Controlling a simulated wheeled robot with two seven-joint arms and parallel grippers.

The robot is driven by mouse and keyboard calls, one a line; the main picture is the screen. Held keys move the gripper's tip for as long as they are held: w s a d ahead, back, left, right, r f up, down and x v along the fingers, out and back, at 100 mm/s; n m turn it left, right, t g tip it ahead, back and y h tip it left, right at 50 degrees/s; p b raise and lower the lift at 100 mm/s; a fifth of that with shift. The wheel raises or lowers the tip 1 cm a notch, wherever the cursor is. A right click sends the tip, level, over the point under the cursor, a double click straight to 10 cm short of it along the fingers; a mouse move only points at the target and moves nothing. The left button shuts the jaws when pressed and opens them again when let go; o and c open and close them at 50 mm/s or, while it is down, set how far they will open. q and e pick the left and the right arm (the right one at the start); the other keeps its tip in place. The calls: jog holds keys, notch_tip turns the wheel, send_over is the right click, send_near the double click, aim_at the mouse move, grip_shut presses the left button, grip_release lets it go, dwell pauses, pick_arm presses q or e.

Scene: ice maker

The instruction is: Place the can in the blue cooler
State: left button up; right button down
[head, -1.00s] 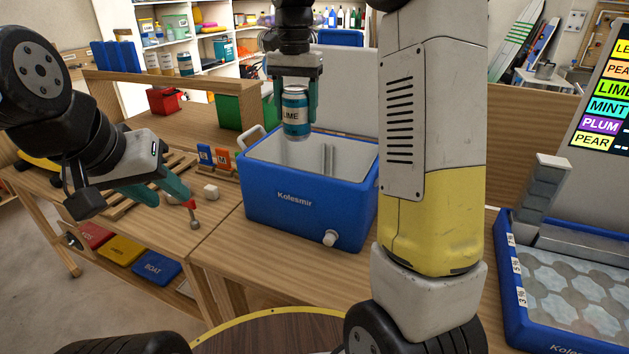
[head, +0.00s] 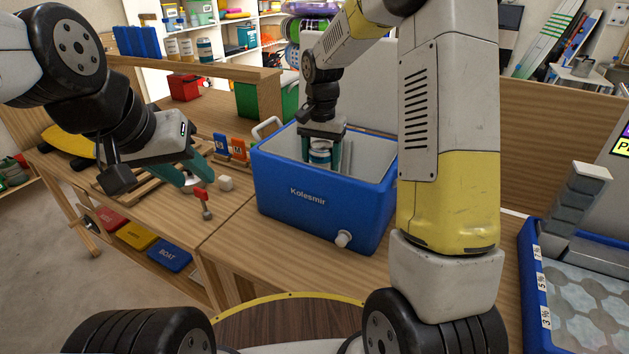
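The blue cooler (head: 300,205) stands open on the wooden bench, its light inner walls showing. My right gripper (head: 320,158) reaches down into its opening from above, with teal fingers on both sides of the can (head: 320,153). The can is blue and white and upright. Its lower part is hidden behind the cooler's front wall, so I cannot tell if it touches the floor inside.
A small red-topped item (head: 203,200) and a white cube (head: 226,183) lie on the bench left of the cooler. A green box (head: 262,100) is further back. A blue ice tray (head: 530,262) is at right.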

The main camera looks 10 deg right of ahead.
notch_tip(320, 180, down, 10)
jog(key=shift+f, duration=0.25)
jog(key=shift+f, duration=0.1)
jog(key=shift+c, duration=2.1)
grip_release()
notch_tip(320, 180, up, 12)
jog(key=shift+r, duration=0.1)
jog(key=s+d+r+n+t, duration=0.1)
jog(key=s+r, duration=0.3)
jog(key=s, duration=0.4)
jog(key=s+d+r+n+t+y, duration=0.1)
jog(key=s+r+n+t, duration=0.2)
jog(key=s+r, duration=0.2)
jog(key=s+d+r+n+t+y, duration=0.1)
jog(key=s+r, duration=0.3)
jog(key=s, duration=0.8)
jog(key=shift+d+r+n+t, duration=0.3)
jog(key=shift+d+n+t, duration=0.2)
jog(key=shift+d+t, duration=0.1)
